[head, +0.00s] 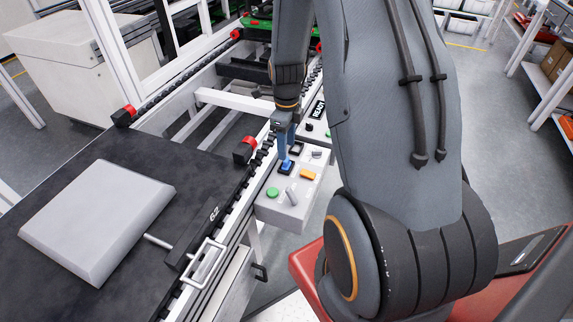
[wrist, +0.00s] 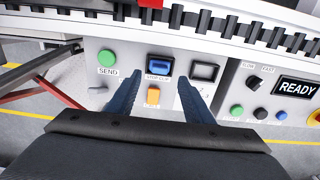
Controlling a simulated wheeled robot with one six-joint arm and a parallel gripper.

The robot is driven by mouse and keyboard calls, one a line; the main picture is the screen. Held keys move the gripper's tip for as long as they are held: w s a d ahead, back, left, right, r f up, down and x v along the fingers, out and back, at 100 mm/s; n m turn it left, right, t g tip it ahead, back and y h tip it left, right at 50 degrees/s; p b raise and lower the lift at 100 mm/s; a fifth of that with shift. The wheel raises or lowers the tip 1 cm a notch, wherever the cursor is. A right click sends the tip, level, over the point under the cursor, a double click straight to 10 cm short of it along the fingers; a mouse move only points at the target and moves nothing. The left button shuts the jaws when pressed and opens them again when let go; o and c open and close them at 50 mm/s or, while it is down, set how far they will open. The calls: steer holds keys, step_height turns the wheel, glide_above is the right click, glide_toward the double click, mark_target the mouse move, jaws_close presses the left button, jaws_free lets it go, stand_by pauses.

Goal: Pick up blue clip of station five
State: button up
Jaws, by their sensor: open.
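The blue clip (wrist: 159,66) sits in a dark square frame on the grey control panel (wrist: 93,80), with a small label under it. In the wrist view my gripper (wrist: 157,88) is open, with one dark blue finger on each side below the clip and nothing between them. In the head view my gripper (head: 286,150) points down at the panel (head: 289,210), close above the blue clip (head: 287,166). I cannot tell whether the fingers touch the panel. No station number is readable on this panel.
On the panel are a green SEND button (wrist: 107,57), an orange piece (wrist: 153,96) and a second dark square frame (wrist: 206,71). A READY display (wrist: 297,88) is at right. The toothed conveyor rail (wrist: 210,24) runs behind. A pallet marked 62 (head: 60,165) carries a grey block (head: 100,215).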

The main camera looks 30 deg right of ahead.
mark_target(286, 164)
steer(key=shift+f+p, duration=0.8)
steer(key=shift+f, duration=1.7)
steer(key=c, duration=1.1)
steer(key=shift+r, duration=0.1)
